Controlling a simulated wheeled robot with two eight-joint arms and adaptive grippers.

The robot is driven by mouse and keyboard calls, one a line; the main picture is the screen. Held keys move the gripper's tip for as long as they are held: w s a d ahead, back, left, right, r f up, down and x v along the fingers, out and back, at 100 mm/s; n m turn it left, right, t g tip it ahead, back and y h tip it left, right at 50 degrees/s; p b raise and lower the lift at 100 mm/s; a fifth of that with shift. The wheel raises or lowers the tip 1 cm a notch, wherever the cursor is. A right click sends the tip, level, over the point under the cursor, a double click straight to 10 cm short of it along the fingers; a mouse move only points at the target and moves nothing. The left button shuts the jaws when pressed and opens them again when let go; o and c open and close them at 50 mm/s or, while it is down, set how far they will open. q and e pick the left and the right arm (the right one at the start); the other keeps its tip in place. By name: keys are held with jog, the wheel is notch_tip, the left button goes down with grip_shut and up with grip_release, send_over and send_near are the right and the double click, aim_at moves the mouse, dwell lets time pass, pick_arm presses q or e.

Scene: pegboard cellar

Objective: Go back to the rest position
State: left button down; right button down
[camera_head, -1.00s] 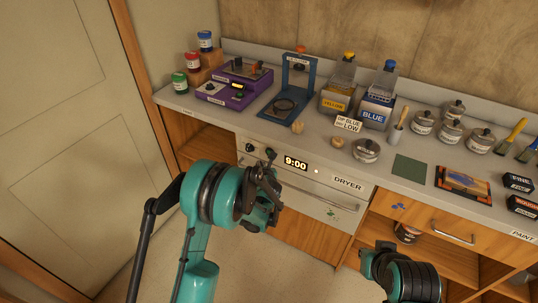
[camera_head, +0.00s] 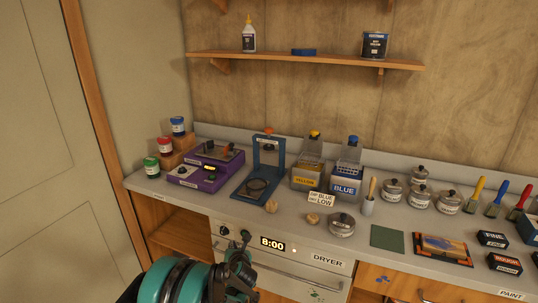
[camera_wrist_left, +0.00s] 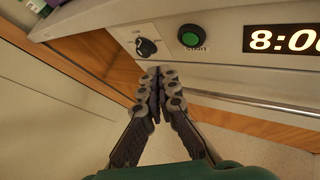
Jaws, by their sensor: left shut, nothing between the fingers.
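My left gripper (camera_head: 238,272) is at the bottom of the head view, in front of the dryer (camera_head: 285,262) and below the counter top. In the left wrist view the fingertips of the left gripper (camera_wrist_left: 160,80) meet, with nothing between them. The dryer's dial (camera_wrist_left: 147,46) and green start button (camera_wrist_left: 191,36) are just beyond the fingertips, apart from them. The dryer display (camera_head: 272,243) is lit. My right gripper is out of the head view.
The counter (camera_head: 290,226) holds a purple device (camera_head: 207,168), a blue stand (camera_head: 262,170), yellow (camera_head: 307,176) and blue (camera_head: 345,182) containers, several lidded tins and brushes. A wall shelf (camera_head: 305,61) is above. A door (camera_head: 50,150) stands at left.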

pick_arm(q)
notch_tip(320, 180, up, 18)
jog(key=s+m+t+h, duration=0.15)
jog(key=m+t, duration=0.25)
jog(key=m, duration=0.4)
jog(key=s+d+r+m+t+h, duration=0.1)
jog(key=s+d+r+m+h, duration=0.6)
jog(key=r+m, duration=0.4)
jog(key=s+d+f+m+g, duration=0.1)
jog(key=s+f+m+g, duration=0.2)
jog(key=s+m, duration=0.5)
jog(key=s+a+f+m+g+y, duration=0.2)
jog(key=s+f, duration=0.5)
jog(key=s, duration=0.4)
jog(key=s+a+f+m+g+y, duration=0.2)
jog(key=s+a+f+m+g, duration=0.3)
jog(key=s, duration=0.6)
notch_tip(320, 180, down, 2)
jog(key=shift+a+m, duration=1.1)
jog(key=shift+a, duration=0.1)
jog(key=shift+y, duration=0.25)
dwell(0.8)
